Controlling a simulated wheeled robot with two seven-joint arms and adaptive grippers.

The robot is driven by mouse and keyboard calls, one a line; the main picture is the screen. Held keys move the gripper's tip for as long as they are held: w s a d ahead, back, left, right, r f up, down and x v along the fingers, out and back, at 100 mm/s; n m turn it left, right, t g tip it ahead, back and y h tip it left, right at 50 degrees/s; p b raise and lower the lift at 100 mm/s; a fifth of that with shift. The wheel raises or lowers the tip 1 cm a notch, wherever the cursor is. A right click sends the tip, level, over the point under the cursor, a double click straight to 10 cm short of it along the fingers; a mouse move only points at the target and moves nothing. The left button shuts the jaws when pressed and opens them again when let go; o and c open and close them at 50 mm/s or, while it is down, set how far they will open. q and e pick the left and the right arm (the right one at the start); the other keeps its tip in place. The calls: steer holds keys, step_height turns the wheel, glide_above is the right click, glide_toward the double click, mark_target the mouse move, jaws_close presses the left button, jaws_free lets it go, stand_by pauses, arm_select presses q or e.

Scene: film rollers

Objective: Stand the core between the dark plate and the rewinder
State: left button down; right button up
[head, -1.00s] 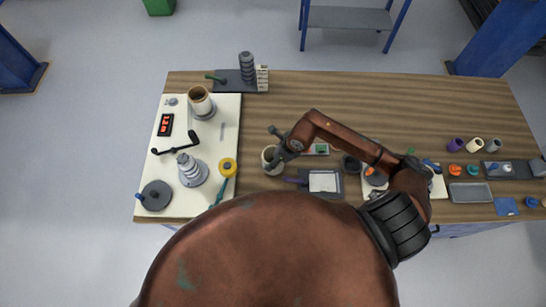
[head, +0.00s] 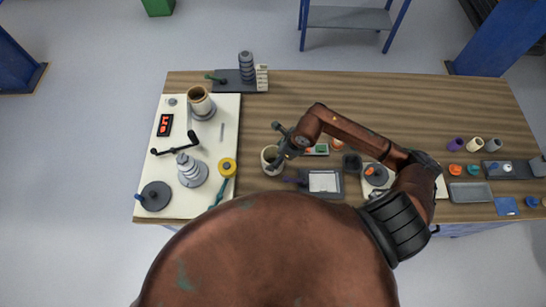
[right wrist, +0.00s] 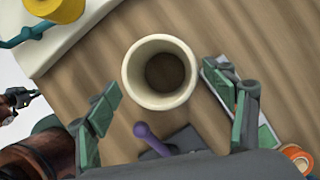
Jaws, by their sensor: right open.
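The cream core (head: 268,166) stands upright on the wood table. It is right of the rewinder's white base (head: 222,140) and left of the dark plate (head: 341,194). In the right wrist view the core (right wrist: 130,77) shows from above, its round mouth open and dark inside. My right gripper (head: 284,146) is open beside and over the core. In the wrist view its two green-padded fingers (right wrist: 172,112) are apart, with nothing between their tips, and the core is beyond them. A small jaw at that view's left edge seems to be my left gripper (right wrist: 18,97); its opening is unclear.
A purple handle (right wrist: 147,133) sticks out from the dark plate close to the core. A green-topped item (head: 321,149) lies right of the core. The rewinder's yellow roll (head: 227,166) is on the left. Bare wood is free behind.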

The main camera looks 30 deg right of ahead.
steer(key=v, duration=0.8)
steer(key=shift+r+b, duration=0.15)
steer(key=shift+b, duration=0.2)
steer(key=shift+s, duration=0.1)
